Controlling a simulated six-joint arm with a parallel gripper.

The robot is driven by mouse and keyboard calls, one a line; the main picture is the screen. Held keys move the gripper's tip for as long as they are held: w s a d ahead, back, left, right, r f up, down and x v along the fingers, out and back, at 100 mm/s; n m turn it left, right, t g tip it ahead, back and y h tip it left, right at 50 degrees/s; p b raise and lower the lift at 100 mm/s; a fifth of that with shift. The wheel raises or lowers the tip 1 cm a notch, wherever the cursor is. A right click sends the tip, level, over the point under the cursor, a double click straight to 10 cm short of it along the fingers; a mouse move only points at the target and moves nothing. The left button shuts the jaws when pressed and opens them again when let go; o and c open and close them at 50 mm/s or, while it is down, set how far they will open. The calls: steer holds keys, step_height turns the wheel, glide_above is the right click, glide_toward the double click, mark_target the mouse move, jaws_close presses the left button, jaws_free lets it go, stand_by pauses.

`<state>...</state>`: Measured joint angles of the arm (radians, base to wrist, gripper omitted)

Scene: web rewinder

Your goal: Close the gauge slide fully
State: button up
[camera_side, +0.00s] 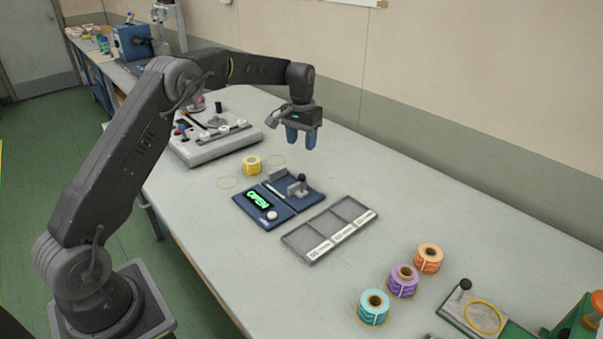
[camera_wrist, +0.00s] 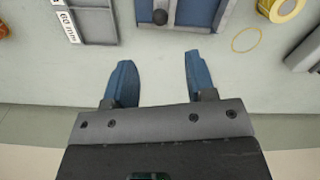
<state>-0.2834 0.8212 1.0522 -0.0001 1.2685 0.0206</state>
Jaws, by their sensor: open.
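The gauge (camera_side: 264,207) is a dark blue base on the table, with a lit green display that seems to read "OPEN". Its grey slide (camera_side: 298,189) has a black ball knob (camera_side: 301,178) on top, and a grey fixed jaw (camera_side: 278,174) stands apart from it. My gripper (camera_side: 301,146) hangs above and behind the gauge with blue fingers pointing down, open and empty. In the wrist view the open fingers (camera_wrist: 158,82) are below the black knob (camera_wrist: 160,17), not touching it. The gauge (camera_wrist: 204,14) is cut off at the top there.
A grey control panel (camera_side: 214,136) is at the back left. Teal (camera_side: 373,307), purple (camera_side: 404,281) and orange (camera_side: 429,259) rolls stand at the front right.

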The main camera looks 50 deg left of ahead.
mark_target(301, 175)
step_height(301, 175, down, 11)
stand_by(0.3)
steer(key=shift+c, duration=0.2)
jaws_close()
stand_by(0.4)
